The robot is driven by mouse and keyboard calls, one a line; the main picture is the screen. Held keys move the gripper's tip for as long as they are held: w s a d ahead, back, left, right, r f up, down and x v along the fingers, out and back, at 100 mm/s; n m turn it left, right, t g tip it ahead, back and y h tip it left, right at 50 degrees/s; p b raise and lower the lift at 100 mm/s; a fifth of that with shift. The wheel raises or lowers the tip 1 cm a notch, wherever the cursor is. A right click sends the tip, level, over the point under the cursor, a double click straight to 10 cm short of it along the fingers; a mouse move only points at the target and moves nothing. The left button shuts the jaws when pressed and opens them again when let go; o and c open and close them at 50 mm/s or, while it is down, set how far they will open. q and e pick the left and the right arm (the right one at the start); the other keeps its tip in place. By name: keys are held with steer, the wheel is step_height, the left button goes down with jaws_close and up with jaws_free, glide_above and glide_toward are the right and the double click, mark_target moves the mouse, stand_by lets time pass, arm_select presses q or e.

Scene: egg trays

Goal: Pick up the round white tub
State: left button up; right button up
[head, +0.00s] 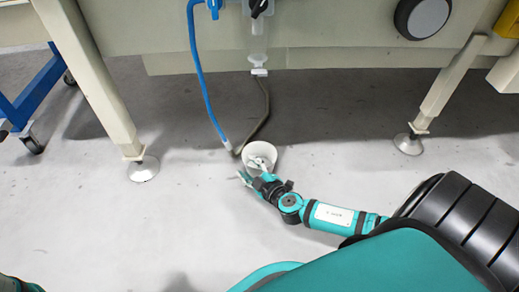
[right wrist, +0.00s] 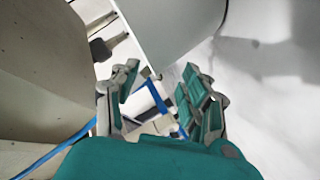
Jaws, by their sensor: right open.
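The round white tub (head: 261,150) stands on the grey floor in the head view, below the machine's frame. My right gripper (head: 252,170) is at its near side, with one finger overlapping the tub's opening and the other outside to the left. I cannot tell whether they touch. In the right wrist view my right gripper (right wrist: 160,80) is open, with nothing seen held between its fingers. A large pale curved surface beyond the fingers there looks like the tub (right wrist: 175,30).
A blue hose (head: 196,65) and a dark hose (head: 266,105) hang down to just behind the tub. Machine legs with round feet stand left (head: 143,170) and right (head: 408,145). A blue cart (head: 38,90) is at far left. Floor left of the tub is clear.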

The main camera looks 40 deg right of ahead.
steer(key=shift+x, duration=0.75)
jaws_close()
